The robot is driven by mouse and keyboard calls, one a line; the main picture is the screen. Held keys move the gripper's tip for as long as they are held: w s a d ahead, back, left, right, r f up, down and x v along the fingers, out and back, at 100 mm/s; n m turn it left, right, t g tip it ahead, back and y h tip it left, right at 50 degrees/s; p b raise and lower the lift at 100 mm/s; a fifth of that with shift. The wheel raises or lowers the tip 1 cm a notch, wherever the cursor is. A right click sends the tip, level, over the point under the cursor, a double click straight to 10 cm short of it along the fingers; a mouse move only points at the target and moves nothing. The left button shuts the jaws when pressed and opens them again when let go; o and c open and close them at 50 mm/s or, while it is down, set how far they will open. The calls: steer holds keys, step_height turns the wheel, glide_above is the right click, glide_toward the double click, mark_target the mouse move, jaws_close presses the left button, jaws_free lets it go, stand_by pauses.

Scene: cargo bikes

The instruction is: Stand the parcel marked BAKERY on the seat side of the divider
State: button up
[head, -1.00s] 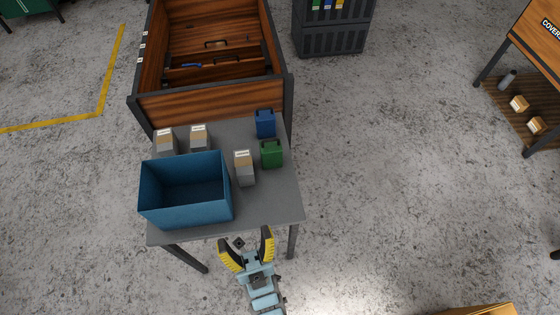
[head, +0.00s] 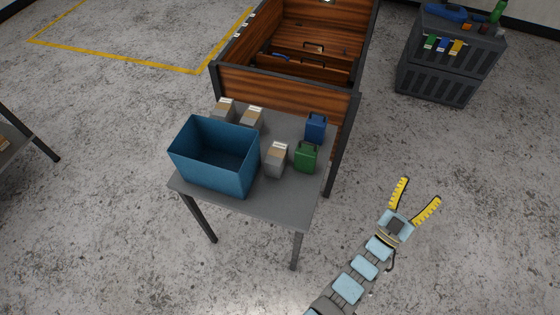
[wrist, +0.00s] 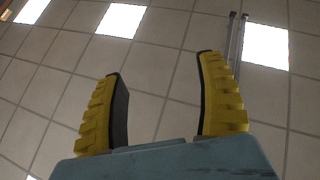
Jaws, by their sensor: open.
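Three small grey-and-tan parcels with white labels stand on the grey table: one at the back left (head: 223,110), one beside it (head: 251,119) and one nearer the front (head: 276,160). The label words are too small to read, so I cannot tell which is BAKERY. The wooden cargo box (head: 290,90) stands behind the table, with a low cross board, seemingly the divider (head: 312,68), inside. Which side is the seat side is unclear. My gripper (head: 421,190) is open and empty, right of the table and apart from everything. Its yellow fingers also show in the wrist view (wrist: 160,63), against the ceiling.
A blue open bin (head: 230,177) fills the table's left part. A dark cabinet (head: 438,75) with bottles and tags stands at the back right. The floor around my gripper is clear.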

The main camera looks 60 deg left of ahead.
steer(key=w+a+f+n+g+h+b, duration=0.1)
steer(key=w+a+f+g, duration=0.25)
steer(key=a, duration=0.45)
steer(key=w+a+f+g+b, duration=0.1)
steer(key=w+a+f+g, duration=0.1)
steer(key=w+a, duration=0.4)
steer(key=w+a+f+n+g+h, duration=0.1)
steer(key=w+a+f+g, duration=0.2)
steer(key=a, duration=0.6)
steer(key=s+a+g+h+b, duration=0.1)
steer(key=a+g, duration=0.3)
steer(key=a, duration=0.3)
step_height(320, 180, up, 6)
steer(key=g+h+b, duration=0.3)
steer(key=g+h, duration=0.3)
steer(key=g, duration=0.5)
glide_above(277, 153)
steer(key=a, duration=0.1)
steer(key=shift+n+t, duration=0.25)
steer(key=shift+n, duration=0.15)
steer(key=f+b, duration=0.1)
steer(key=f, duration=1.1)
steer(key=shift+w, duration=0.2)
steer(key=shift+s+d+f, duration=0.15)
steer(key=shift+d+f, duration=0.1)
steer(key=shift+f, duration=0.65)
steer(key=shift+s+d+f, duration=0.15)
steer(key=shift+d+f, duration=0.05)
steer(key=shift+f, duration=1.5)
steer(key=c, duration=0.9)
